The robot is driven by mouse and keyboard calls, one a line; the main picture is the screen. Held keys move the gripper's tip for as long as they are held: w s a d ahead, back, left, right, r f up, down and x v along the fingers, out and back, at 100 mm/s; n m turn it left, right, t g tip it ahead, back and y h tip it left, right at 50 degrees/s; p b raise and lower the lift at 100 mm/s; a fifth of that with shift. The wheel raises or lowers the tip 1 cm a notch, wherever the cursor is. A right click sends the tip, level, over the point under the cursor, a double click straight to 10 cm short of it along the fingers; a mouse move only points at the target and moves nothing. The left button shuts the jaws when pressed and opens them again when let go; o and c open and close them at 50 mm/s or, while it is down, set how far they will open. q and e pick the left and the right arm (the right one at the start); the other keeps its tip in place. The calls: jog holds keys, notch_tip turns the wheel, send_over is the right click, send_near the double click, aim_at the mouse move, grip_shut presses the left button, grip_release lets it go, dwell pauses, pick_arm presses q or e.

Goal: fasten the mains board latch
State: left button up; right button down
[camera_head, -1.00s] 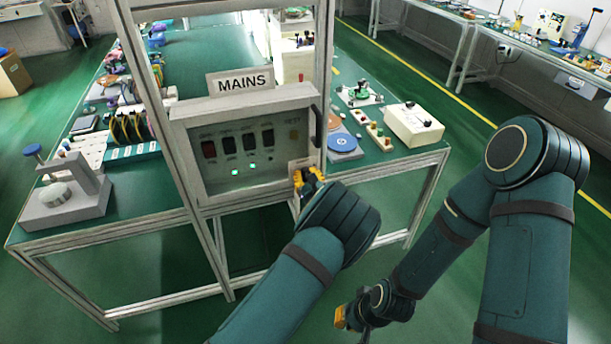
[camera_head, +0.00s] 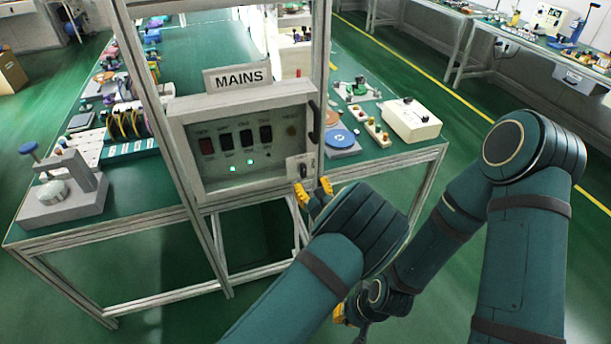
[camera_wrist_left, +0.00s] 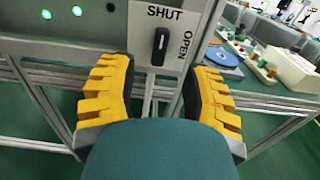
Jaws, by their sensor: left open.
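The mains board (camera_head: 243,183) is a grey framed panel under a MAINS sign (camera_head: 237,77). The latch plate (camera_head: 308,165) is at its lower right corner. In the left wrist view the latch handle (camera_wrist_left: 160,46) is black and stands upright, in line with the word SHUT above it; OPEN is printed to its right. My left gripper (camera_head: 313,190) is open and empty, just below and in front of the latch, its yellow fingers either side of the plate in the wrist view (camera_wrist_left: 161,88). My right gripper (camera_head: 339,315) is low, mostly hidden behind my left arm.
The board has several dark switches (camera_head: 246,138) and two lit green lamps (camera_head: 233,169). A bench (camera_head: 120,212) runs behind the frame, with a grey press-like stand (camera_head: 65,199) on the left and a cream box (camera_head: 411,121) on the right.

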pick_arm(q)
jog(key=v, duration=0.5)
dwell(0.4)
